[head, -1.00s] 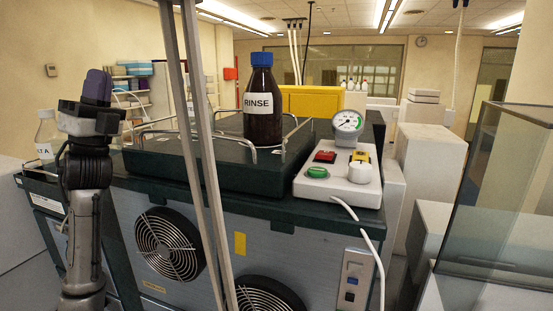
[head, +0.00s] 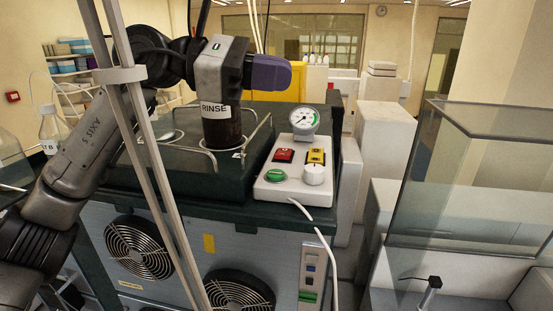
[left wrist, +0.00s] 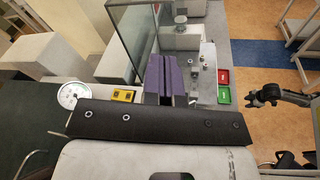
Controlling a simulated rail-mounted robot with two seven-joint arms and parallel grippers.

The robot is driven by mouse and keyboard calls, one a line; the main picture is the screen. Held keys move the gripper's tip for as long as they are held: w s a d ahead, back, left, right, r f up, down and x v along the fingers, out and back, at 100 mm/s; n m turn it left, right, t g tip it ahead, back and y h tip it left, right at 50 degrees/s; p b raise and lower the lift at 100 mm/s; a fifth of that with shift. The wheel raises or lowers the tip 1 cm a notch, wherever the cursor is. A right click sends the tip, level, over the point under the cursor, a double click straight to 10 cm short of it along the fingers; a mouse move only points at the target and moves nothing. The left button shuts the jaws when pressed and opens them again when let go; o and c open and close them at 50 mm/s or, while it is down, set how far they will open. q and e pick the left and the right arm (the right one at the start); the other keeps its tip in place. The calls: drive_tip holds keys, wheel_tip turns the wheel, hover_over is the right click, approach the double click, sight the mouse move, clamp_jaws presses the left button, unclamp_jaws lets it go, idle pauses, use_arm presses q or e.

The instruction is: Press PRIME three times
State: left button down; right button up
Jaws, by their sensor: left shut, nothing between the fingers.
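A white control box (head: 272,190) sits on the dark top of the bench unit in the head view. It has a green button (head: 276,175), a red button (head: 283,156), a yellow button (head: 316,156), a white knob (head: 314,175) and a round gauge (head: 303,121). I cannot read which one is PRIME. My left gripper (head: 288,74) has purple fingers, shut and empty, above and behind the box, touching no button. In the left wrist view its fingers (left wrist: 166,76) lie right of the yellow button (left wrist: 124,95) and gauge (left wrist: 73,94). The other buttons are hidden there.
The brown RINSE bottle (head: 222,132) stands on the railed platform (head: 170,165), its top hidden behind my left gripper. A white cable (head: 326,250) hangs down the front. A glass enclosure (head: 470,190) stands at the right. The space above the box's buttons is clear.

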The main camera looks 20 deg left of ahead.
sight(276, 175)
use_arm(q)
drive_tip(key=w+a+f+y+p, duration=0.1)
drive_tip(key=w+f+y, duration=0.3)
drive_tip(key=y, duration=0.5)
drive_tip(key=shift+a+f+t+p, duration=0.25)
drive_tip(key=shift+f+t+p, duration=0.15)
drive_tip(key=shift+p, duration=0.45)
drive_tip(key=shift+w, duration=0.1)
wheel_tip(276, 175, down, 9)
drive_tip(key=b, duration=0.6)
drive_tip(key=shift+r+b, duration=0.1)
drive_tip(key=shift+b, duration=0.3)
idle(0.6)
idle(0.4)
